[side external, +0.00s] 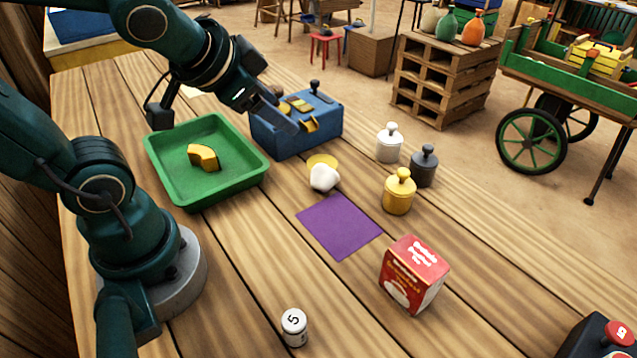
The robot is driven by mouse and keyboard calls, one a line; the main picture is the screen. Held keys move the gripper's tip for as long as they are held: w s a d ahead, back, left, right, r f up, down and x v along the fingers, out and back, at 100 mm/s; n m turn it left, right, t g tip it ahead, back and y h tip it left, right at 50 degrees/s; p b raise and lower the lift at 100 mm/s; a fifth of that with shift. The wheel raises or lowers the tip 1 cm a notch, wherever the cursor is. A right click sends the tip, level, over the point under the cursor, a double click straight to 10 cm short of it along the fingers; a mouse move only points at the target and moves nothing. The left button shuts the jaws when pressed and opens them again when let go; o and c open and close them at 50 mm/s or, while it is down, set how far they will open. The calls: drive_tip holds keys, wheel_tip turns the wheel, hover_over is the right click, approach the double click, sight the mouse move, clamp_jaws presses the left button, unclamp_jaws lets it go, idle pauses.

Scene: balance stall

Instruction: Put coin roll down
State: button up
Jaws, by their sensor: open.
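A small white cylinder (294,327) with a dark "5" on its end stands on the wooden table (240,290) at the front; it looks like the coin roll. My gripper (287,120) is at the upper middle, far behind and above that cylinder. It is open, with its fingers beside and in front of the blue box (325,125). I see nothing held in it, though the far side of its jaws is hidden. A flat purple square (338,226) lies bare on the table in the middle.
A green tray (180,192) holds a yellow piece (203,157). A white lump (323,178) sits by a yellow disc (322,161). White (389,145), dark grey (424,167) and yellow (398,193) knobbed weights stand right of it. A red box (412,277) stands at front right.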

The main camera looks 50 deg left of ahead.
drive_tip(key=s+d+f+n+g+h, duration=0.1)
drive_tip(key=s+d+g+h, duration=0.1)
drive_tip(key=s+d, duration=0.3)
drive_tip(key=shift+s+d+n+h, duration=0.3)
drive_tip(key=shift+s+h, duration=0.1)
drive_tip(key=shift+s, duration=0.8)
drive_tip(key=shift+f, duration=0.1)
